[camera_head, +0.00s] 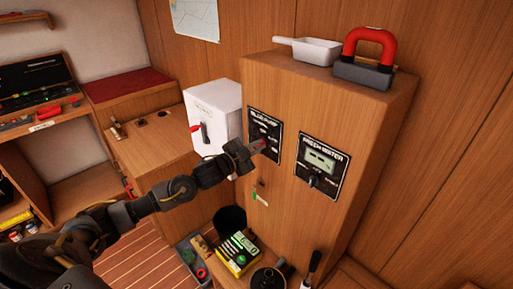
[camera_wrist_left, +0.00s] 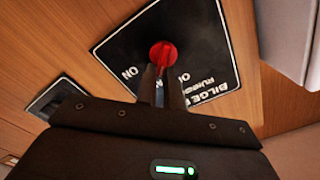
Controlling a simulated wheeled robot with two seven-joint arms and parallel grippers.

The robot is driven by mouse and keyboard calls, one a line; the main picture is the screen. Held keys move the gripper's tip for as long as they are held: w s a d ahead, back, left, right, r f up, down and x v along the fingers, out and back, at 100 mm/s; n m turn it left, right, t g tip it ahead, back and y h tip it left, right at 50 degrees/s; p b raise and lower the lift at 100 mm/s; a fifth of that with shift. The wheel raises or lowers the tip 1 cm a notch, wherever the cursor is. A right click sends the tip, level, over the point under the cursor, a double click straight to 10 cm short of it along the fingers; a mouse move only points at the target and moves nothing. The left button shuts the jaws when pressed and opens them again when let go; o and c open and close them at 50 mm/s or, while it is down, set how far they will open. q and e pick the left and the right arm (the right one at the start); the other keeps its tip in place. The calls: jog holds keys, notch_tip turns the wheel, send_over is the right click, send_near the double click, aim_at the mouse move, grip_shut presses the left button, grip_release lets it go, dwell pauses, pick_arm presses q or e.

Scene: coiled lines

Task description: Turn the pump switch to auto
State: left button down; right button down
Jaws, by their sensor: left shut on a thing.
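The black bilge pump panel (camera_head: 264,124) is on the front of the wooden cabinet. My left gripper (camera_head: 257,147) reaches it from the left and covers its lower part. In the left wrist view the panel (camera_wrist_left: 207,28) appears rotated, with an ON label and another label partly hidden. Its red switch knob (camera_wrist_left: 163,53) sits between the fingertips of my left gripper (camera_wrist_left: 162,75), which is shut on it. The pointing direction of the knob is hard to tell. My right gripper is not in view.
A fresh water panel (camera_head: 322,164) is right of the pump panel. A white box (camera_head: 215,108) with a red-tipped lever stands to the left. A white pan (camera_head: 312,50) and a red-handled block (camera_head: 362,75) lie on the cabinet. A yellow-black box (camera_head: 238,253) sits below.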

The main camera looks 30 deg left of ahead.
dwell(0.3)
pick_arm(q)
jog(key=c, duration=1.5)
grip_release()
jog(key=shift+s+a+f, duration=0.15)
jog(key=shift+s+a, duration=0.05)
jog(key=shift+s, duration=0.3)
jog(key=shift+b+v, duration=1.45)
jog(key=shift+v, duration=3.4)
